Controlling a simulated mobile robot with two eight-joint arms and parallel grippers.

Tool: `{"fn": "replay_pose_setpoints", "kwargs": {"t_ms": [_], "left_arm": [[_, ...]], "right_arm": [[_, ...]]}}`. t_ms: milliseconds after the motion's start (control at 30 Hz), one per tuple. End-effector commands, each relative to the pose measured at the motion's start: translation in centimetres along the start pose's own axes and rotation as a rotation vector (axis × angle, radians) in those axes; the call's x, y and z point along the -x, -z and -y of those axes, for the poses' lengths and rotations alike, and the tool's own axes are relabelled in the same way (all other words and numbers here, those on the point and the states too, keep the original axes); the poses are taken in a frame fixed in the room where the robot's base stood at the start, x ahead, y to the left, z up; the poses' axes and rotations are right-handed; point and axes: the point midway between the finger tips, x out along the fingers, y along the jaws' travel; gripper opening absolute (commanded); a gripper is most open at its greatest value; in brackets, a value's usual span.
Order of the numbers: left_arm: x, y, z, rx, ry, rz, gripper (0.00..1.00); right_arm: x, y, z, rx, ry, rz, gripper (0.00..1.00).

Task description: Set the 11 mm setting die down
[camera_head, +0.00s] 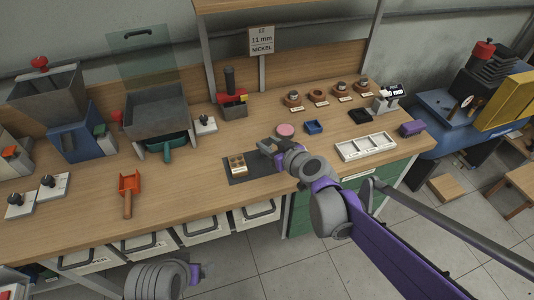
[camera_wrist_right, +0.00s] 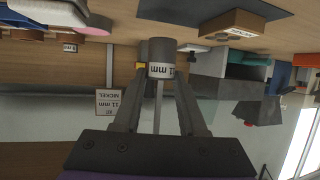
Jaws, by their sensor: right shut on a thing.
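The 11 mm setting die (camera_wrist_right: 161,58) is a dark grey cylinder with a white "11 mm" label, on a thin pale rod between my fingers. My right gripper (camera_wrist_right: 158,85) is shut on it. In the head view my right gripper (camera_head: 270,146) is over the back right of a dark mat (camera_head: 262,172), and the die is hard to make out there. Several round wooden die stands (camera_head: 318,96) with labels are at the back of the bench. Part of my left arm shows at the bottom; its fingers cannot be made out.
A wooden block with brass-coloured pieces (camera_head: 237,163) sits on the mat's left. A pink round pad (camera_head: 285,130) and blue tray (camera_head: 314,127) are behind my right gripper. A white divided tray (camera_head: 366,147) is to the right. An "11 mm NICKEL" sign (camera_head: 261,40) stands behind.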

Motion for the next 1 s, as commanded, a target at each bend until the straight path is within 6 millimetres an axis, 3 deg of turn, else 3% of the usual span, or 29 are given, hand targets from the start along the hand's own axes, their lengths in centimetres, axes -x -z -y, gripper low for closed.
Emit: {"fn": "replay_pose_setpoints", "kwargs": {"t_ms": [300,633,667,700,800,1000], "left_arm": [[-0.6,-0.4,0.0,0.0,0.0,0.002,0.89],[-0.8,-0.5,0.0,0.0,0.0,0.003,0.89],[-0.8,-0.4,0.0,0.0,0.0,0.003,0.89],[-0.7,-0.4,0.0,0.0,0.0,0.003,0.89],[-0.7,-0.4,0.0,0.0,0.0,0.003,0.89],[-0.7,-0.4,0.0,0.0,0.0,0.002,0.89]], "right_arm": [[-1.4,-3.4,0.0,-0.001,-0.001,0.0,0.0],[-1.5,-3.6,0.0,-0.001,-0.001,0.0,0.0],[-1.5,-3.6,0.0,-0.001,-0.001,0.0,0.45],[-1.5,-3.6,0.0,-0.001,-0.001,0.0,0.52],[-1.5,-3.6,0.0,-0.001,-0.001,0.0,0.7],[-1.5,-3.6,0.0,-0.001,-0.001,0.0,0.71]]}}
